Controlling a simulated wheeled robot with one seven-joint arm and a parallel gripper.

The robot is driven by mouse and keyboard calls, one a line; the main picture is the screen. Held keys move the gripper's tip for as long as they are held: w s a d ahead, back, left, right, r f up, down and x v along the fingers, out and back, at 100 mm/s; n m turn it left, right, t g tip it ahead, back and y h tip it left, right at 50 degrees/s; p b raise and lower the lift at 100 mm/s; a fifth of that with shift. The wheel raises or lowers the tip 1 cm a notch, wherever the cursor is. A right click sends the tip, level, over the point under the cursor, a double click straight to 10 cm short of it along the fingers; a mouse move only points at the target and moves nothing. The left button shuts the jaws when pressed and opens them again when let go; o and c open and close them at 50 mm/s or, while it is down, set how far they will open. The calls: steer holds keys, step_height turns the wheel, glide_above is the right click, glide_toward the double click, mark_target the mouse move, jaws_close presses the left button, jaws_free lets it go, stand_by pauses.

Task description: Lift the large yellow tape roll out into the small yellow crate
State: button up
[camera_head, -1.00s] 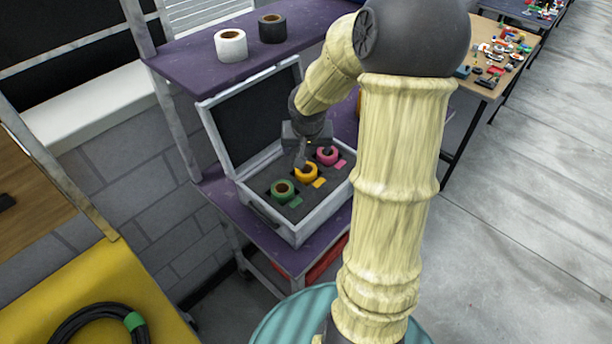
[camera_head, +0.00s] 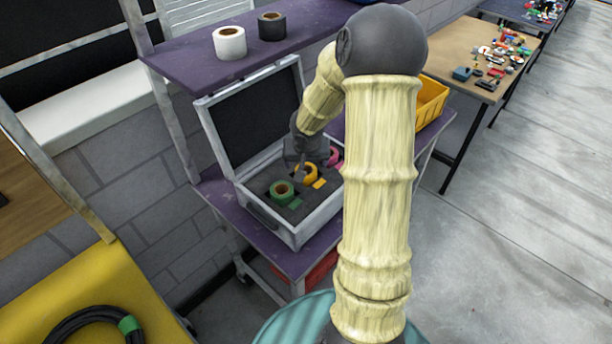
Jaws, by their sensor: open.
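The large yellow tape roll (camera_head: 309,173) sits in the foam of an open grey case (camera_head: 302,232), between a green roll (camera_head: 283,193) and a pink roll (camera_head: 335,157). My gripper (camera_head: 303,165) is open, pointing down right at the yellow roll and hiding part of it. I cannot tell whether a finger is inside its hole or touches it. A small yellow crate (camera_head: 430,103) stands to the right on the same purple shelf, partly hidden behind my arm.
The case's raised lid (camera_head: 252,115) stands behind and left of my gripper. An upper purple shelf (camera_head: 190,58) holds a white roll (camera_head: 230,43) and a black roll (camera_head: 272,27). A table with small parts (camera_head: 485,60) is at the right.

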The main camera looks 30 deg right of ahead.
mark_target(306, 167)
steer(key=x, duration=0.4)
steer(key=shift+w+f+b, duration=0.1)
steer(key=shift+f+b, duration=0.15)
steer(key=shift+b, duration=0.1)
steer(key=shift+c, duration=0.4)
steer(key=c, duration=1)
